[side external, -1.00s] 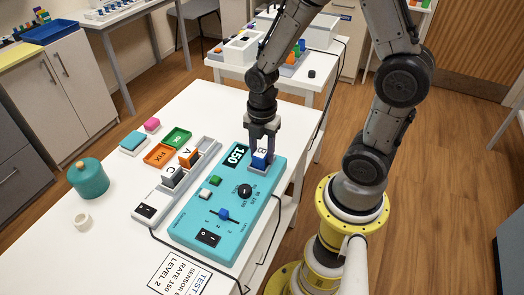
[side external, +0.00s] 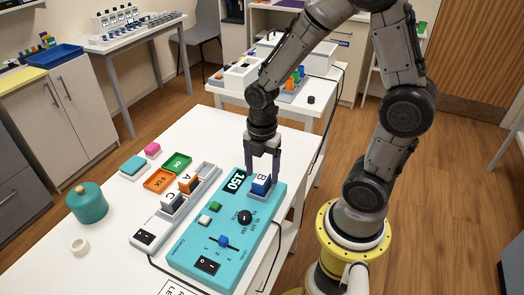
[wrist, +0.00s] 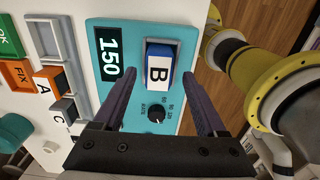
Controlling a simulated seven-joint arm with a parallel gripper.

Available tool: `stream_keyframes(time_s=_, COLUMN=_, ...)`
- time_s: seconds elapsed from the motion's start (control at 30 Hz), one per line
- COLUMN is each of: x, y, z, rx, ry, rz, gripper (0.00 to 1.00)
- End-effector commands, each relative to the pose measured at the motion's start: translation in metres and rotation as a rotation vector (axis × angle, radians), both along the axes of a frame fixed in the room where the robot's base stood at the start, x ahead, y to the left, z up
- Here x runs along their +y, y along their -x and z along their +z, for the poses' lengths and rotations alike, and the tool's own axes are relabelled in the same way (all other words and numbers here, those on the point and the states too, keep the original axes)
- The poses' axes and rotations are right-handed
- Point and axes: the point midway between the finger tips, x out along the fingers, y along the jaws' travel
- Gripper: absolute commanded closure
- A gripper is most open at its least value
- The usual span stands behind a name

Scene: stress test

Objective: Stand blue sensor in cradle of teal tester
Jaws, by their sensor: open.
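The blue sensor (side external: 261,184), marked B, stands in the grey cradle (side external: 259,196) at the far end of the teal tester (side external: 193,246). In the wrist view the sensor (wrist: 158,70) shows its white labelled face between my fingers, inside the cradle's frame. My gripper (side external: 263,176) is open above and around the sensor, with its fingers apart from it. The fingers also show spread in the wrist view (wrist: 162,95). The tester's display (wrist: 109,55) reads 150. How deep the sensor sits is hidden by the cradle.
Left of the tester is a grey rack (side external: 151,228) with orange block A (side external: 188,182) and grey block C (side external: 171,202). An orange FIX tray (side external: 160,180) and a green OK tray (side external: 177,163) lie beyond it. A teal canister (side external: 87,202) stands at the left.

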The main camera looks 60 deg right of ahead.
Motion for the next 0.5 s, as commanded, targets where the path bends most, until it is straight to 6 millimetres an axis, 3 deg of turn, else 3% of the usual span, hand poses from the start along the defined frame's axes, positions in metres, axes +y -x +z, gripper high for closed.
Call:
stream_keyframes(time_s=0.3, x=0.000, y=-0.001, z=0.066, rx=-0.007, ry=0.001, rz=0.000, gripper=0.26)
stream_keyframes(time_s=0.5, x=0.000, y=-0.001, z=0.089, rx=-0.003, ry=0.000, rz=0.000, gripper=0.26)
